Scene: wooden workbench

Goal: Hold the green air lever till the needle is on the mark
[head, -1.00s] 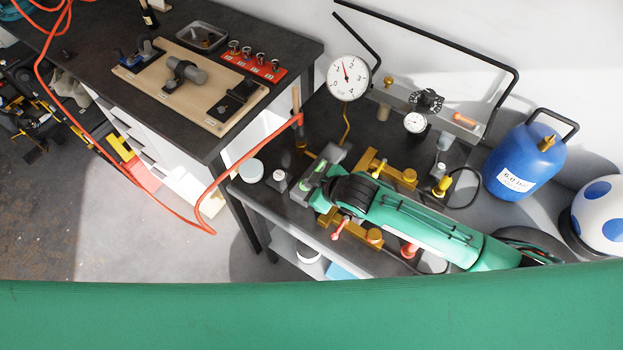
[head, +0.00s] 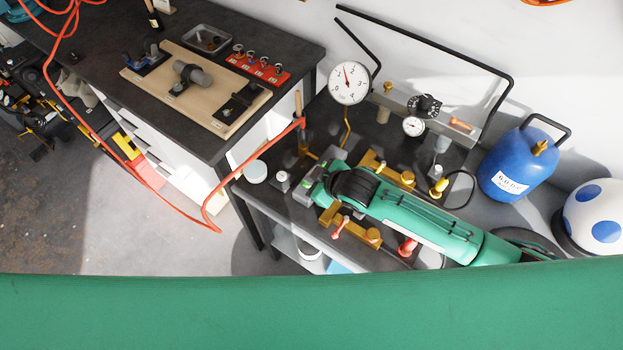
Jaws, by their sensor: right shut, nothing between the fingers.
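A round white pressure gauge (head: 349,83) stands at the back of the low dark bench. Its needle points up and slightly left, between 1 and 2; I cannot make out a mark. My right gripper (head: 311,185) is at the bench's left part, at the end of my green arm, and is shut with nothing in it. Small bright green bits, perhaps of the air lever (head: 307,182), show by its fingertips. Most of the lever is hidden, and I cannot tell whether the fingers touch it. My left gripper is not in view.
Brass-coloured fittings (head: 374,236) and a red-handled lever (head: 339,228) sit close around my right wrist. A smaller gauge (head: 413,126) and black knob (head: 427,105) are behind. A blue cylinder (head: 515,163) stands right. An orange hose (head: 213,205) hangs at the left.

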